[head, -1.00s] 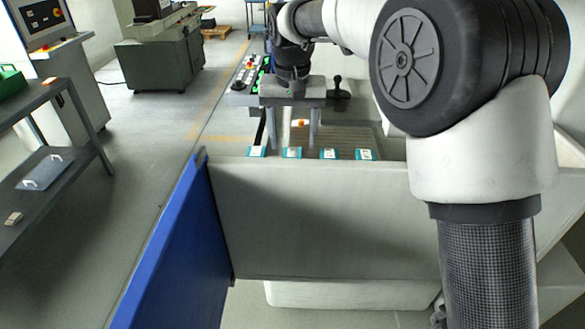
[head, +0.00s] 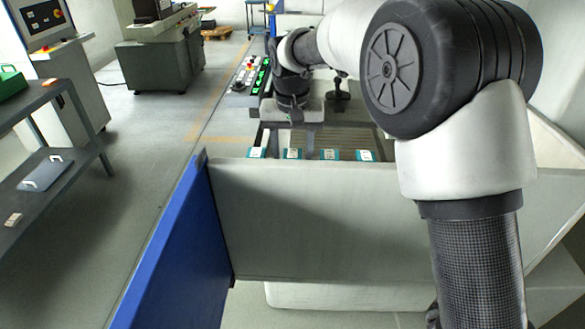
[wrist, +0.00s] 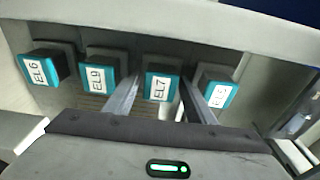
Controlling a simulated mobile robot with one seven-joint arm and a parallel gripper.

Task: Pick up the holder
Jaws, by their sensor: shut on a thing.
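Several teal-faced holders with white labels stand in a row along the edge of a pale machine tank. In the wrist view they read EL6 (wrist: 31,70), EL9 (wrist: 98,80), EL7 (wrist: 162,86) and one with a partly unreadable label (wrist: 217,96). My gripper (wrist: 160,78) has one finger on each side of the EL7 holder and is shut on it. The holder still sits in the row. In the head view my gripper (head: 290,143) is low over the row, around the second holder from the left (head: 292,154). The exact finger contact is hidden.
The neighbouring holders stand close on both sides of the fingers. The tank's pale front wall (head: 320,220) and a blue panel (head: 170,255) lie nearer. A control panel with buttons (head: 247,75) is behind left. A dark shelf (head: 60,185) stands at left; the floor between is clear.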

